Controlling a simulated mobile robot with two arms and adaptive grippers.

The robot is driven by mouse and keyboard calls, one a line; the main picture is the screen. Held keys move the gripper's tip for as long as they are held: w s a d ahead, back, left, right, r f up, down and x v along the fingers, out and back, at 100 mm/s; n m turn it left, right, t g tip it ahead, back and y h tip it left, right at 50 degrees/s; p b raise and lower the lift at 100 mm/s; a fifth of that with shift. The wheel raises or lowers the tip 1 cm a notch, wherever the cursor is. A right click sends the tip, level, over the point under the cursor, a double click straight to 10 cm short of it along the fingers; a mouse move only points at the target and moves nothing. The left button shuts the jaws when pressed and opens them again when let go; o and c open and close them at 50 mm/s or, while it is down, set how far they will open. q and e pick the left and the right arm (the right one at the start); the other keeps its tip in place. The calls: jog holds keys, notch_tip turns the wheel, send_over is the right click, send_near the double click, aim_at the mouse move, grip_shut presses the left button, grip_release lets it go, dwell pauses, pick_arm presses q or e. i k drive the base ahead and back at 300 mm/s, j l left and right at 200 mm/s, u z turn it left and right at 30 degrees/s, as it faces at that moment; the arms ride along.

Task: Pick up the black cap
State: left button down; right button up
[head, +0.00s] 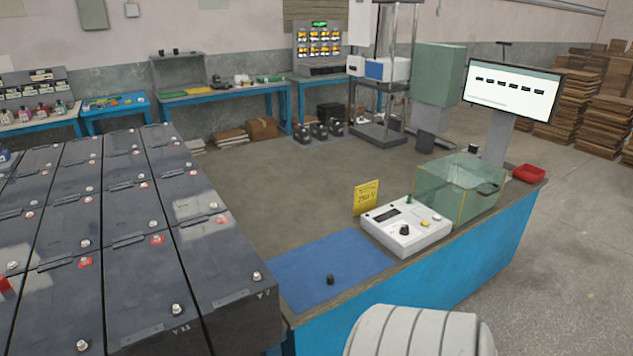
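A small black cap (330,280) stands on the blue mat (297,263) at the near left end of the blue workbench (470,265). Clear mat surrounds it. A rounded white part of my own body rises at the bottom edge, right of the cap and apart from it. Neither of my grippers shows in the head view, so I cannot see what they hold.
Rows of dark batteries (143,273) with terminals, several with red bases, stand left of the mat. A white control box (390,240), a yellow sign (366,198), a clear greenish case (450,202), a red tray (528,173) and a monitor (512,88) occupy the bench.

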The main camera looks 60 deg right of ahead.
aim_at(330, 277)
jog(key=z, duration=2.15)
jog(key=i+u, duration=0.15)
jog(key=i, duration=0.2)
